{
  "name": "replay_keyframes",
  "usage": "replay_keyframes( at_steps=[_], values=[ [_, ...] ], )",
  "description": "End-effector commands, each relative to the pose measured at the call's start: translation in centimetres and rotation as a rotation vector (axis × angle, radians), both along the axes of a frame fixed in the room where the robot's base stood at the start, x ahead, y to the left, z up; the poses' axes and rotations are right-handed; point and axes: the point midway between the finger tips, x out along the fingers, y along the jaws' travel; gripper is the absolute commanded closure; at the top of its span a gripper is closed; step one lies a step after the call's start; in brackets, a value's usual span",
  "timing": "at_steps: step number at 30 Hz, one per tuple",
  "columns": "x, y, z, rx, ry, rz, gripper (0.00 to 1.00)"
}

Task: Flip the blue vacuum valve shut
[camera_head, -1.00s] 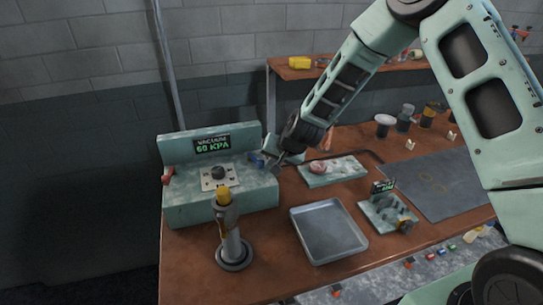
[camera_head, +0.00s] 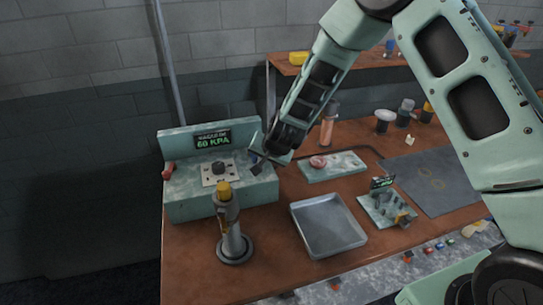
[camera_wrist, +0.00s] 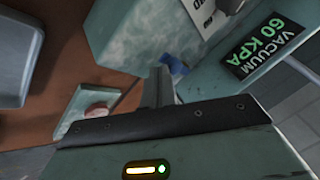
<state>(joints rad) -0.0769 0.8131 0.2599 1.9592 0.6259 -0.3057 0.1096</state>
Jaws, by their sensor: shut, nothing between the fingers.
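The vacuum unit (camera_head: 222,204) is a mottled green box at the left of the bench, with a display reading "VACUUM 60 KPA" (camera_head: 212,140). The blue valve (camera_wrist: 174,64) shows in the wrist view at the unit's edge, just beyond and right of my fingertips. In the head view my gripper mostly covers it. My gripper (camera_head: 257,168) is shut and empty at the unit's right end, and its closed fingers (camera_wrist: 160,78) also show in the wrist view. I cannot tell whether they touch the valve. A red handle (camera_head: 168,171) sits on the unit's left side.
A burner-like torch (camera_head: 233,240) with a yellow top stands in front of the unit. A metal tray (camera_head: 328,228), a pale slab (camera_head: 338,170) and a small green device (camera_head: 386,208) lie to the right. A dark mat (camera_head: 440,185) is farther right.

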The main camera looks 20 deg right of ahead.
Motion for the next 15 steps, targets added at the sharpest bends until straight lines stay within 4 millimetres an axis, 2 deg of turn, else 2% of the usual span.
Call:
replay_keyframes(
  at_steps=[15],
  values=[
    [0.27,-0.53,-0.04,0.001,0.0,0.0,1.0]
  ],
)
